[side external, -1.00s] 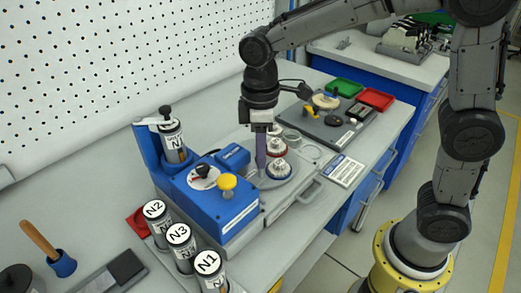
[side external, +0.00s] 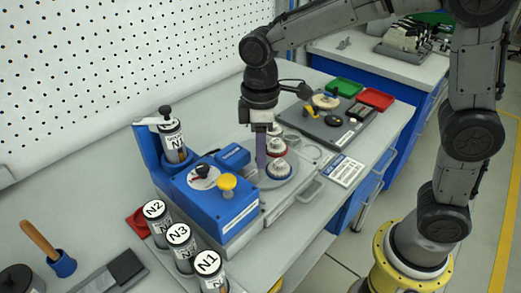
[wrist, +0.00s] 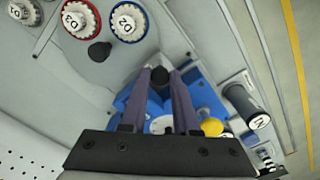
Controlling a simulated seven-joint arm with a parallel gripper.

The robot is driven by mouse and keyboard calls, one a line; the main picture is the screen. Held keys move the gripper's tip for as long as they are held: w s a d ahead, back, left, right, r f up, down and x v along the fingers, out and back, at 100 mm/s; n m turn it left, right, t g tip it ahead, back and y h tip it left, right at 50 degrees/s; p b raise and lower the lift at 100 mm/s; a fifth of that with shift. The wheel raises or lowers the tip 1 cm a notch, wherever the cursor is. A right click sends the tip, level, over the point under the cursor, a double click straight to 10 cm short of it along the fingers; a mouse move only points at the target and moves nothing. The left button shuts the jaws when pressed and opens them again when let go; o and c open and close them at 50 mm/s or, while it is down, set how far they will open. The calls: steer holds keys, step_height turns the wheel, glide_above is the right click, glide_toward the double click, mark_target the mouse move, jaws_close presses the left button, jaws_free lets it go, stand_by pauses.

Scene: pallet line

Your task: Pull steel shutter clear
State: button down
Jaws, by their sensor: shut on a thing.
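My gripper (wrist: 161,78) points down at the end of the blue machine, and its fingers also show in the side view (side external: 262,158). In the wrist view the fingers are closed about a black knob (wrist: 162,74). The blue machine (side external: 217,205) carries a white dial (side external: 204,177) and a yellow button (side external: 227,182); the machine also shows beyond the fingers in the wrist view (wrist: 196,92). I cannot clearly make out the steel shutter's plate or edges; the fingers and machine hide much of that spot.
A red-rimmed disc (side external: 276,148) and a blue-rimmed disc (side external: 278,170) stand close beside my fingers. A second black knob (wrist: 98,51) is near them. Labelled canisters (side external: 181,240) stand at the front left. A dark tray board (side external: 325,128) lies behind on the right.

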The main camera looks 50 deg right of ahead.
steer(key=shift+r, duration=0.1)
steer(key=s, duration=0.5)
steer(key=shift+s, duration=0.2)
steer(key=c, duration=0.7)
jaws_free()
steer(key=shift+o, duration=0.2)
step_height(320, 180, up, 14)
